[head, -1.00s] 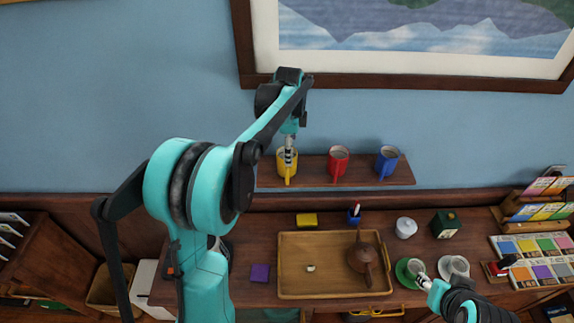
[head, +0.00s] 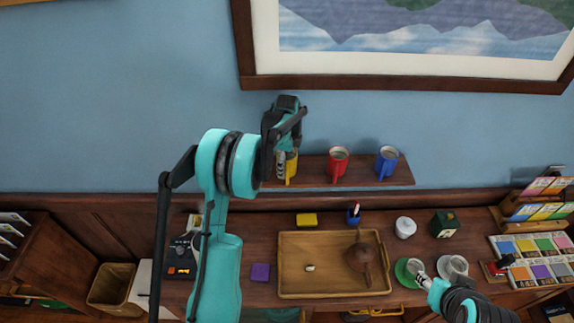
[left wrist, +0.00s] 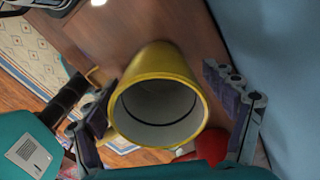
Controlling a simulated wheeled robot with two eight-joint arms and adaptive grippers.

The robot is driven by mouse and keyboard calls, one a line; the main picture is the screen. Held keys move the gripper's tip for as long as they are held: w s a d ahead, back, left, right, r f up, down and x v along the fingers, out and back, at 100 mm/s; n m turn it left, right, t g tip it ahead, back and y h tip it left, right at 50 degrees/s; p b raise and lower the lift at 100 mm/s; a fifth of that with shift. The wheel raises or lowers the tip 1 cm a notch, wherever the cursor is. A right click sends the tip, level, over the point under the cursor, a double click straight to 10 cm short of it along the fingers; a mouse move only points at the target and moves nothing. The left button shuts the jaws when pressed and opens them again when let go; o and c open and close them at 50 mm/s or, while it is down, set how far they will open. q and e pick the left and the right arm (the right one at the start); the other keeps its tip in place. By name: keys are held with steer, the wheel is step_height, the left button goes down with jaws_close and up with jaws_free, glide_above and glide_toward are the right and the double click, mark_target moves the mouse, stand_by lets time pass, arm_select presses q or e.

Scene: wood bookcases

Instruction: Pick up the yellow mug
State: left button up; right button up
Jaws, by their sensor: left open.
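The yellow mug (head: 292,168) stands at the left end of the wall shelf, partly hidden behind my left gripper. In the left wrist view the yellow mug (left wrist: 160,98) is seen from above, with its pale inside showing. My left gripper (head: 281,165) is at the mug from above. In the left wrist view the left gripper (left wrist: 168,115) is open, with one finger on each side of the mug and gaps visible. My right gripper (head: 421,280) is low at the right, over the green saucer; its jaws are too small to read.
On the same shelf (head: 362,178), a red mug (head: 338,162) stands to the right of the yellow one and a blue mug (head: 387,162) beyond it. The blue wall is close behind. Below, a desk holds a wooden tray (head: 290,290), a teapot (head: 361,258) and cups.

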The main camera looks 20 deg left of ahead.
arm_select(q)
steer(key=c, duration=1.5)
steer(key=shift+o, duration=0.2)
